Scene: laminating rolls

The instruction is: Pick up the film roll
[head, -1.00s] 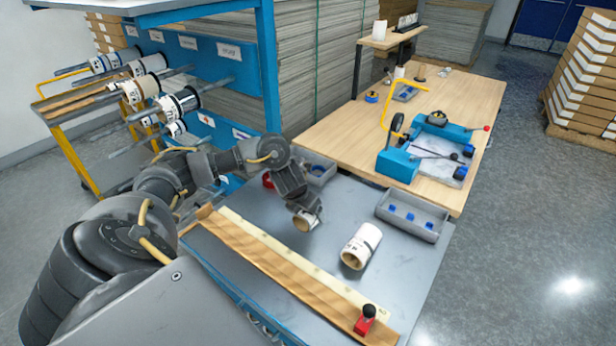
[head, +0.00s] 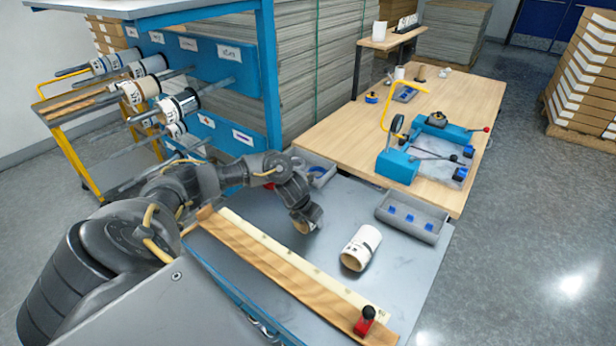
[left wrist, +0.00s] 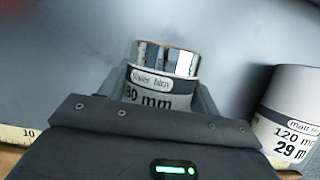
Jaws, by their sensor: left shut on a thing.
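My left gripper (head: 309,219) is shut on a small film roll (left wrist: 157,93). The roll's label shows "silver" and "80 mm", and its top has a shiny silver band. In the left wrist view it sits between the two fingers. In the head view only a sliver of the roll (head: 301,227) shows under the gripper, low over the grey table (head: 290,247); I cannot tell whether it touches the table. A larger white roll (head: 361,247) lies on its side to the right, apart from the gripper. It also shows in the left wrist view (left wrist: 294,112), marked "120 mm".
A wooden strip with a ruler (head: 285,270) runs along the near edge, with a red-based knob (head: 365,322) at its end. A grey bin (head: 411,217) stands at the right. A blue rack (head: 228,68) holds rolls on pegs. A wooden bench (head: 460,100) carries a blue cutting device (head: 398,167).

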